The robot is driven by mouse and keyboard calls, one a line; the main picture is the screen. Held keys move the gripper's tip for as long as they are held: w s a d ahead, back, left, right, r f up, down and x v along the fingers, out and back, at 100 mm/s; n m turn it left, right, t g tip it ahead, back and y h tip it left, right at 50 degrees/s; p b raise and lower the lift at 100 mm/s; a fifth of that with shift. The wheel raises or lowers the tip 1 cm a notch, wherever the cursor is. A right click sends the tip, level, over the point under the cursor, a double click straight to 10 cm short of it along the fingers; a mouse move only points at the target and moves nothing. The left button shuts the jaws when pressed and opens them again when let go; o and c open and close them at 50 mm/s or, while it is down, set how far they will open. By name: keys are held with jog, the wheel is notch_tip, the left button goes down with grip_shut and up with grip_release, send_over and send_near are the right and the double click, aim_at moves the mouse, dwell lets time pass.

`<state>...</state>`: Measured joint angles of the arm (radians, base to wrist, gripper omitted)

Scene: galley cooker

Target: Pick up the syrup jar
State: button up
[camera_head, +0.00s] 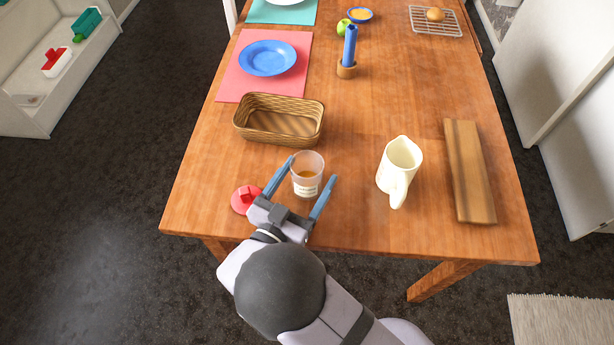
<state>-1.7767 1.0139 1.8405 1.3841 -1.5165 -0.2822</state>
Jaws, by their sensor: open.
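The syrup jar (307,173) looks like a clear cup with amber liquid low inside and a pale label. It stands upright near the front edge of the wooden table. My gripper (309,170) is open, with its two blue fingers pointing away from me. The left finger is at the jar's left side and the right finger is to its lower right, with the jar between them. I cannot tell whether either finger touches the jar. A red lid with a knob (244,199) lies on the table just left of my gripper.
A wicker basket (279,139) stands just behind the jar. A cream pitcher (398,170) and a wooden board (468,171) are to the right. A blue plate (267,58) on a pink mat (302,78) lies farther back. The table (347,226) is bare between jar and pitcher.

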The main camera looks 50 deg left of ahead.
jog(key=c, duration=1.3)
jog(key=shift+c, duration=0.2)
jog(key=shift+r, duration=0.15)
notch_tip(320, 180, up, 10)
